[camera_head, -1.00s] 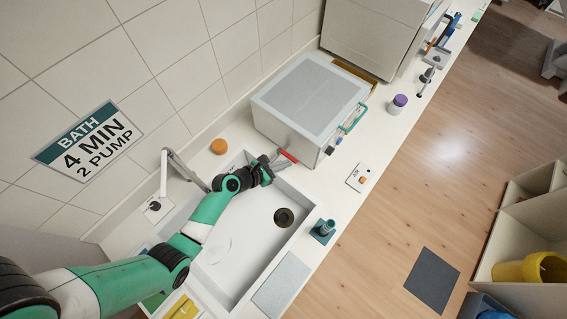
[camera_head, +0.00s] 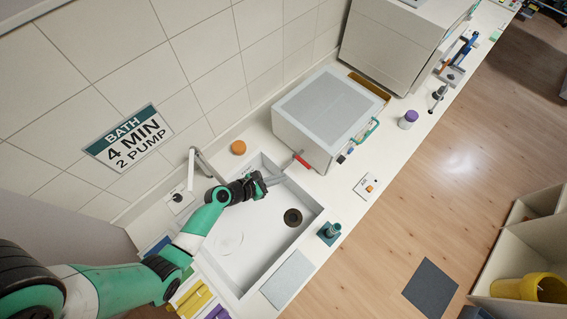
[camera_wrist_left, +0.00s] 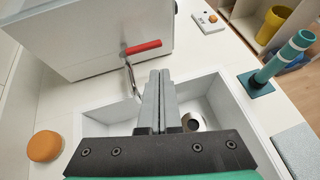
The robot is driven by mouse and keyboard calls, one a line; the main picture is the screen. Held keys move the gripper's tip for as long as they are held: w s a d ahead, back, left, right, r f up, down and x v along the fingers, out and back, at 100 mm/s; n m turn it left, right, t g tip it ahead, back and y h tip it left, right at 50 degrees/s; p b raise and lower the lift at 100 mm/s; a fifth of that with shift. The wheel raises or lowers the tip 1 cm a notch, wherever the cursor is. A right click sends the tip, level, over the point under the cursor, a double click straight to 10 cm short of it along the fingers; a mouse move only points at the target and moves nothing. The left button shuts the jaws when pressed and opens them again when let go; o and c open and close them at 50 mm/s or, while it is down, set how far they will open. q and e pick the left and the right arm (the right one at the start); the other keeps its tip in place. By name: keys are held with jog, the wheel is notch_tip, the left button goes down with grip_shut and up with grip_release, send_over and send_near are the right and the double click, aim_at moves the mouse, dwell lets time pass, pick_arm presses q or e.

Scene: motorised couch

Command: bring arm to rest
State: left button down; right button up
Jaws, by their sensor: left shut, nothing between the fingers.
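My left arm (camera_head: 200,225) reaches in from the lower left over the white sink (camera_head: 255,250). Its gripper (camera_head: 279,180) is above the far part of the basin, shut and empty. In the left wrist view the two grey fingers (camera_wrist_left: 160,82) lie together with nothing between them. The red-handled lever (camera_head: 301,160) on the grey-topped white box (camera_head: 325,105) is just beyond the fingertips. It also shows in the left wrist view (camera_wrist_left: 143,47), apparently apart from the fingers. My right gripper is not in view.
A tap (camera_head: 205,165) stands at the sink's wall side, near my forearm. An orange round object (camera_head: 239,147) lies on the counter. A teal post (camera_head: 331,230) stands by the sink's front edge, near a switch plate (camera_head: 367,185).

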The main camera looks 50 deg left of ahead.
pick_arm(q)
jog(key=shift+s+r, duration=0.25)
jog(key=shift+s, duration=0.25)
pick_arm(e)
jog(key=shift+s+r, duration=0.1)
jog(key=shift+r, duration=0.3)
